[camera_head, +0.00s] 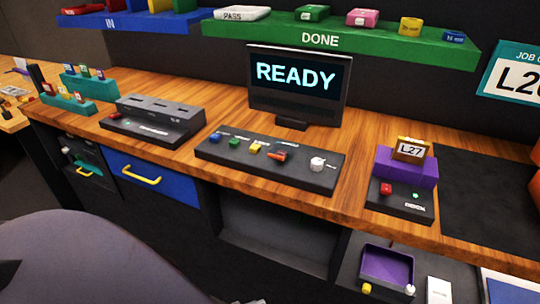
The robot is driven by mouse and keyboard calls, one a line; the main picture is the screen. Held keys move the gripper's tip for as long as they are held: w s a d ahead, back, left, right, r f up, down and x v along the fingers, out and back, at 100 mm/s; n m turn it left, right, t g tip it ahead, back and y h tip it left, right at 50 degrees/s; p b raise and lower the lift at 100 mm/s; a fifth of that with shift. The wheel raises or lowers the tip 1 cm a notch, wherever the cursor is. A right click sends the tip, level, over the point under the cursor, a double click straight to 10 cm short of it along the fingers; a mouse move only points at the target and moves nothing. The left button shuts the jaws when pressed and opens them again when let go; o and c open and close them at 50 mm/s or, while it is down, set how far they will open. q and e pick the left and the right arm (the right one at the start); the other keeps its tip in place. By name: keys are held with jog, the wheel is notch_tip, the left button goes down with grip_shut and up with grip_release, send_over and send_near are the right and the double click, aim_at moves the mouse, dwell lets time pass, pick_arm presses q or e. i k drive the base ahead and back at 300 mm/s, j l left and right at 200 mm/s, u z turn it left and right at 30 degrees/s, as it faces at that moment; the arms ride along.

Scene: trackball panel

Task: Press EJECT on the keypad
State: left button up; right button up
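A dark control panel (262,177) lies on the wooden desk in front of the monitor. It carries a row of small blue, green, yellow and orange-red controls (277,155) and a white round knob or ball (317,164) at its right end. Its labels are too small to read, so I cannot tell which control, if any, is EJECT. A second dark device (407,207) at the right has a red button (386,189) and a small green light; its lettering is also unreadable. The monitor (297,84) reads READY. Neither of my grippers is in view.
A purple block with an L27 card (410,149) stands on the right device. A grey slotted box (155,121) and teal racks (88,86) stand at the left. The green DONE shelf (390,45) overhangs the back. Bare wood (225,112) lies left of the monitor.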

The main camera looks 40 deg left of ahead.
aim_at(255, 148)
jog(key=u, duration=1.25)
